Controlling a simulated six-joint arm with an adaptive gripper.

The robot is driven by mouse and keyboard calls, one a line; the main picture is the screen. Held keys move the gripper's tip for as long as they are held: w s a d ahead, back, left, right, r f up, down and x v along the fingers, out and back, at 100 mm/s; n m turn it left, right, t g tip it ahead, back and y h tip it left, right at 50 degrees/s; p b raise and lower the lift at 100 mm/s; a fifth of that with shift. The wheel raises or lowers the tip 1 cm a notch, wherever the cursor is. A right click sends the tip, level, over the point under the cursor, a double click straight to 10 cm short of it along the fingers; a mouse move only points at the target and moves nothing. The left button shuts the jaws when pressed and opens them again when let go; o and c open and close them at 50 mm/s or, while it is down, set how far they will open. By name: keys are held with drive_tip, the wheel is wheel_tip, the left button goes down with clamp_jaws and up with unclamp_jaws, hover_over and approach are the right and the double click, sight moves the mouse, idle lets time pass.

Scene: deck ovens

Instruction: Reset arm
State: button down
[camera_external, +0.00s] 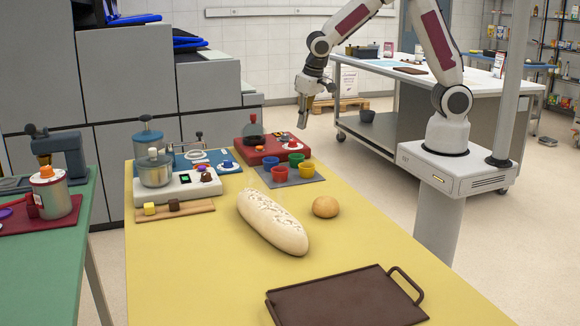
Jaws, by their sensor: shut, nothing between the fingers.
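My arm rises from its white base at the right and bends over towards the far end of the yellow table (200,285). My gripper (302,122) points down past the table's far right edge, above the floor. It is shut and empty, and appears apart from every object. A long floured loaf (275,222) and a round bun (326,207) lie on the table. A dark brown tray (345,300) with a handle lies at the near end.
Small coloured cups (296,160) stand on a grey mat. A red device (262,150), a white device with a pot (155,168) and a wooden strip (175,212) are at the far left. A green table (60,250) stands left. The table's near left is clear.

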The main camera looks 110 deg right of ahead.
drive_tip(key=s+a+r+n+t+y, duration=0.1)
drive_tip(key=s+a+r+n, duration=0.4)
drive_tip(key=s+a, duration=0.5)
drive_tip(key=s+a+r+n+t+y, duration=0.1)
drive_tip(key=s+a+r+n+t, duration=0.2)
drive_tip(key=s+a+r+n, duration=0.3)
drive_tip(key=s+a+r, duration=0.4)
drive_tip(key=s+a, duration=0.1)
drive_tip(key=a, duration=0.1)
drive_tip(key=shift+a+r, duration=0.2)
drive_tip(key=shift+s, duration=0.1)
idle(2.3)
